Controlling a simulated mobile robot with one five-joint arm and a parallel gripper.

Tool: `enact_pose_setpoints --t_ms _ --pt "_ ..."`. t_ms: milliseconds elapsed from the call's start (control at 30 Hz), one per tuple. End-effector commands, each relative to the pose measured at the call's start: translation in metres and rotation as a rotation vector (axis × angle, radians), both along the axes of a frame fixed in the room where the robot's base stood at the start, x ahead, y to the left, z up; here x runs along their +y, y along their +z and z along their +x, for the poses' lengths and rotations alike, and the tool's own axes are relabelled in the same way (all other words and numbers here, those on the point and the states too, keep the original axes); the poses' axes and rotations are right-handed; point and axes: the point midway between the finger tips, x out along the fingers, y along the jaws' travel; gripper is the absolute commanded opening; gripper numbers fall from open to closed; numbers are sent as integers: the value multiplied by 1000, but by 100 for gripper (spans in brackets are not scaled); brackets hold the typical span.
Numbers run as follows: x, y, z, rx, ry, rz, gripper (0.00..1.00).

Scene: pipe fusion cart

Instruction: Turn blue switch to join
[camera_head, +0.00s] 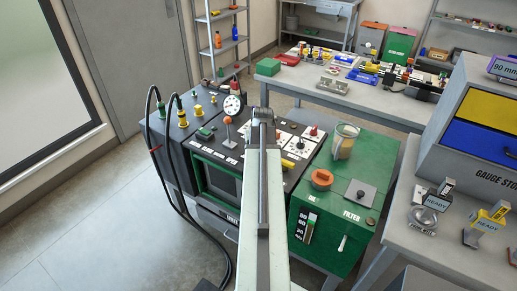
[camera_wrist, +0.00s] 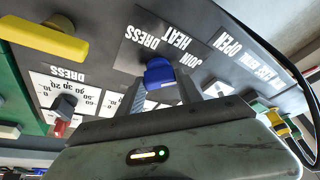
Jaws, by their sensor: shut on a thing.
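In the head view my gripper (camera_head: 262,117) is over the cart panel (camera_head: 197,108), and my arm hides the blue switch.
In the wrist view a yellow handle (camera_wrist: 45,38) and a dial with a red-tipped knob (camera_wrist: 64,106) lie left, and a yellow fitting (camera_wrist: 282,127) lies right. A gauge (camera_head: 232,106), an orange-knobbed lever (camera_head: 227,122) and a green filter box (camera_head: 335,200) flank my arm.

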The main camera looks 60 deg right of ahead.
Motion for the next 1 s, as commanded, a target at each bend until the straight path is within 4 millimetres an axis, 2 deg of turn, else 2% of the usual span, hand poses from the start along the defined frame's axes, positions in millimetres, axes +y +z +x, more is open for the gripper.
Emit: enact_pose_setpoints --t_ms 633,667,700,733,1000 --pt "1 0 0 2 -48 3 1" --pt "1 0 0 1 -48 3 50" --pt "1 0 0 1 -48 3 61" --pt "1 0 0 1 -48 3 64" --pt "0 0 0 1 -48 2 64"
